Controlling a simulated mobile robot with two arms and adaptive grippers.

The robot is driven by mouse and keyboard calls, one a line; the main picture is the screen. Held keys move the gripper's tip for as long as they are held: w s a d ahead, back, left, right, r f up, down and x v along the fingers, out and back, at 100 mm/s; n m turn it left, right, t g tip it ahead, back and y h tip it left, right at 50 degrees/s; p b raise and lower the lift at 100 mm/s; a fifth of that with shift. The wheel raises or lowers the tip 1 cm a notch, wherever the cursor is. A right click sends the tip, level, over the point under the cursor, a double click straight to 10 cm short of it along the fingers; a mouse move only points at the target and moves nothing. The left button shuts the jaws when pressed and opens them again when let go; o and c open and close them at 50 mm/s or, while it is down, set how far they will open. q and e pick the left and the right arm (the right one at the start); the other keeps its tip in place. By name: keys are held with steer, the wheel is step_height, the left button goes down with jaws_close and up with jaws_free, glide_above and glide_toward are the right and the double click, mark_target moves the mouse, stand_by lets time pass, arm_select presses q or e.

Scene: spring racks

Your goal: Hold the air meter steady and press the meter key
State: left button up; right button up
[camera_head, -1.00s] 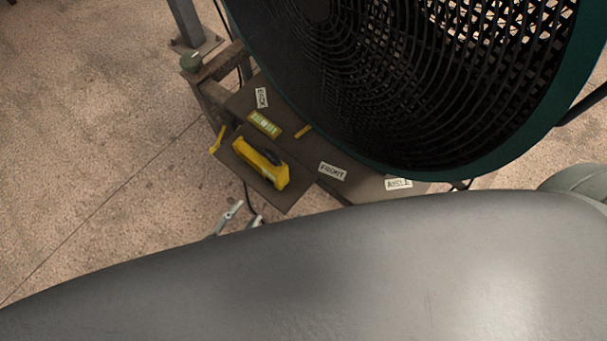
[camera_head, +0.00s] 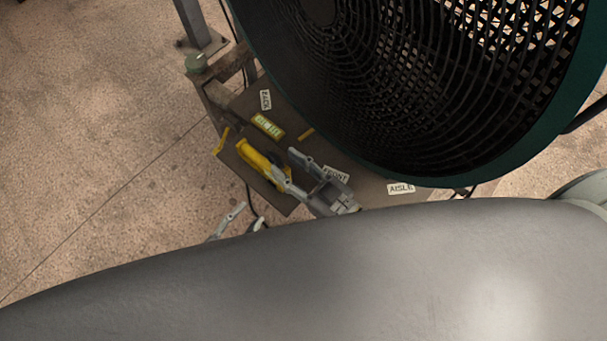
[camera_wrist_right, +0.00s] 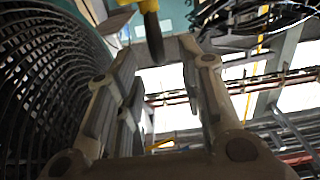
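The yellow tool with a dark upper part (camera_head: 255,158), which looks like the air meter, lies on a brown board beside the fan. My right gripper (camera_head: 283,168) is open, its fingers at the meter's right side and partly covering it; I cannot tell if they touch. In the right wrist view a yellow piece (camera_wrist_right: 149,7) with a dark stem shows at the top between the open fingers (camera_wrist_right: 165,65). My left gripper (camera_head: 249,214) is low, below the board, its two fingertips apart and apart from the meter. The meter key cannot be made out.
A large fan with a dark grille (camera_head: 400,85) fills the upper right. A yellow-green marked block (camera_head: 267,125) and labels, including AISLE (camera_head: 401,188), are on the brown surface. A metal post (camera_head: 195,25) stands behind. Open floor (camera_head: 80,150) is at left.

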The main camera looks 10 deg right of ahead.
mark_target(265, 148)
steer(key=x, duration=0.6)
steer(key=shift+w+a, duration=0.15)
steer(key=shift+a, duration=0.05)
jaws_close()
arm_select(q)
jaws_close()
stand_by(1.1)
